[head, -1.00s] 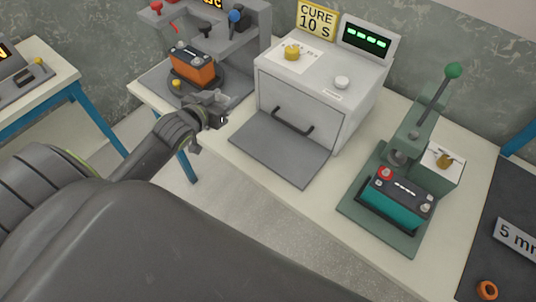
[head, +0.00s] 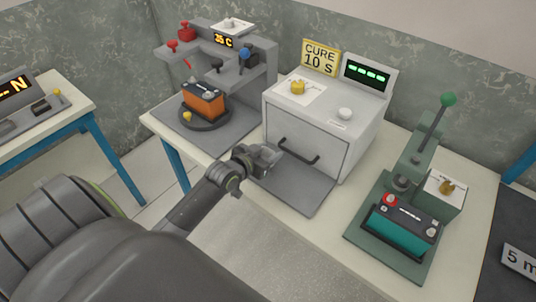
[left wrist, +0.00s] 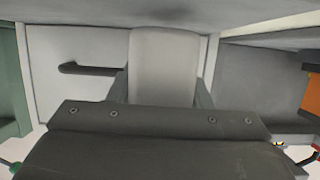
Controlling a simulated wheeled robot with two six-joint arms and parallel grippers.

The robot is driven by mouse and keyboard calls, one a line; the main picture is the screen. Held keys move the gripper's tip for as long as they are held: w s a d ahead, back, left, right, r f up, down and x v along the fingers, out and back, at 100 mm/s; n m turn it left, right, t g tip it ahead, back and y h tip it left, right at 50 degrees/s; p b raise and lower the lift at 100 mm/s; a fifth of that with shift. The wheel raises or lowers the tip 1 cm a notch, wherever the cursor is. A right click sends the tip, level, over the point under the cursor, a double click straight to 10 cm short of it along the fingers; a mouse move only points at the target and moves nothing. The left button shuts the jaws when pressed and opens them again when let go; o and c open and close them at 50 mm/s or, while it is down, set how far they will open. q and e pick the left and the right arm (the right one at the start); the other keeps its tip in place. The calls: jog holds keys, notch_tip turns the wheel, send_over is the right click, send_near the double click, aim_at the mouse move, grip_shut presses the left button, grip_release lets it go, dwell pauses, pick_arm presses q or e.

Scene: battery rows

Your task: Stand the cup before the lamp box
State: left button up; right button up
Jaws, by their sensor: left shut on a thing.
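My left gripper (head: 266,158) is in front of the left part of the lamp box (head: 312,133), over the grey plate (head: 308,192) at the box's foot. In the left wrist view a plain pale-grey cup (left wrist: 164,62) is between its fingers, and the gripper is shut on it. The cup cannot be clearly told from the gripper in the head view. The lamp box is white, with a dark handle (head: 299,152) on its front; the handle also shows in the left wrist view (left wrist: 88,68). My right gripper is not in view.
Left of the box stands a grey station with an orange battery (head: 204,101) on a round turntable. Right of it a green lever press (head: 400,240) holds a teal battery (head: 398,232). A yellow CURE sign (head: 320,58) is behind the box.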

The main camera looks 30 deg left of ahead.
pick_arm(q)
jog(key=shift+f, duration=0.45)
jog(key=shift+f, duration=0.15)
jog(key=o, duration=1)
jog(key=shift+o, duration=0.2)
jog(key=shift+r, duration=0.25)
jog(key=shift+s, duration=0.35)
jog(key=d+v, duration=0.1)
jog(key=v, duration=1)
jog(key=shift+a, duration=0.5)
jog(key=shift+s+r, duration=0.1)
